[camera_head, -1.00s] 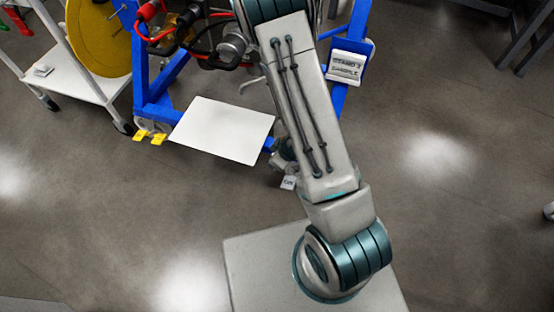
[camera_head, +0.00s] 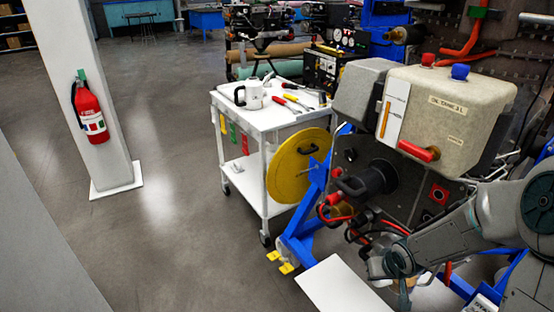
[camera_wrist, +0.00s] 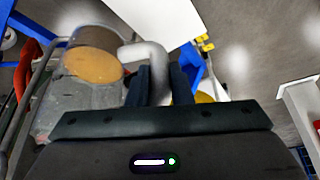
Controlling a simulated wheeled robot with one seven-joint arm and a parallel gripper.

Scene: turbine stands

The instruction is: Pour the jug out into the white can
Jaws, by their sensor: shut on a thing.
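The jug (camera_wrist: 75,105) is a dull grey metal vessel with a pale curved handle, at the left of the wrist view. A round amber surface shows in its top. My gripper (camera_wrist: 160,82) is shut on the jug's handle, the two dark fingers on either side of it. In the head view my arm reaches in from the right, and the jug cannot be made out clearly there. The white can (camera_head: 251,94), with a dark handle and a spout, stands upright on the white trolley's top at upper middle, well left of and beyond my arm.
The trolley (camera_head: 262,118) also bears red and yellow hand tools. A yellow disc (camera_head: 298,165) and a blue stand (camera_head: 300,225) with a large grey machine (camera_head: 445,110) lie between it and my arm. A pillar (camera_head: 95,90) with a fire extinguisher stands left. The floor left of the trolley is clear.

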